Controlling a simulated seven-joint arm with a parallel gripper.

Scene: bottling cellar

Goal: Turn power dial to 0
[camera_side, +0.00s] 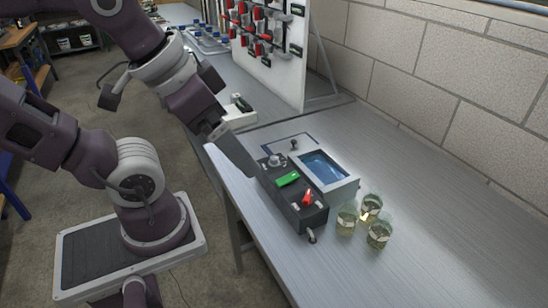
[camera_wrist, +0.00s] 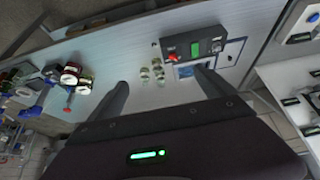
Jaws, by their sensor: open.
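A dark control box (camera_side: 293,208) lies on the metal bench. It has a silver round knob (camera_side: 275,161) at its far end, a green part (camera_side: 288,179) in the middle and a red pointer-shaped knob (camera_side: 307,196) at the near end. Which knob is the power dial and what it is set to are not readable. The box also shows in the wrist view (camera_wrist: 206,37), beyond my fingers. My gripper (camera_side: 254,172) points down beside the far end of the box, close to the silver knob; contact cannot be told. In the wrist view its fingers (camera_wrist: 161,77) are wide apart and empty.
A white tool panel (camera_side: 270,62) with red-handled tools stands behind. The bench's right side is clear.

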